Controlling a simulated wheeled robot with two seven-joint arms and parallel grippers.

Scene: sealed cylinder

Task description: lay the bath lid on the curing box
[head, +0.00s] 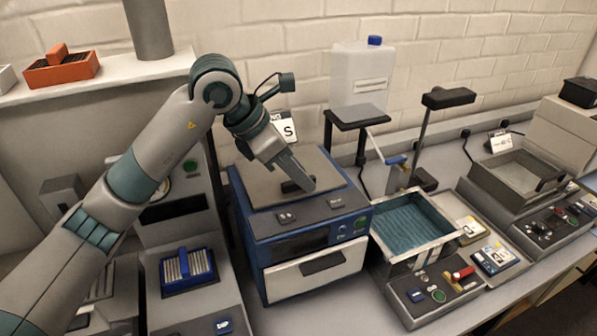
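The curing box (310,262) is a blue cabinet with a pale front door and a black door handle, in the middle of the head view. A flat grey plate with a black grip, which looks like the bath lid (258,186), lies on its top, roughly level. My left gripper (303,186) reaches down from the upper left, with its fingertips at the black grip. The fingers show edge-on and cover part of the grip, so I cannot tell whether they are closed on it. My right gripper is not in view.
An open bath of blue-green liquid (437,245) stands right of the curing box. A jug (360,75) and a black-headed post (448,97) stand behind. A second basin (520,175) is at right. A blue rack (188,270) is at left.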

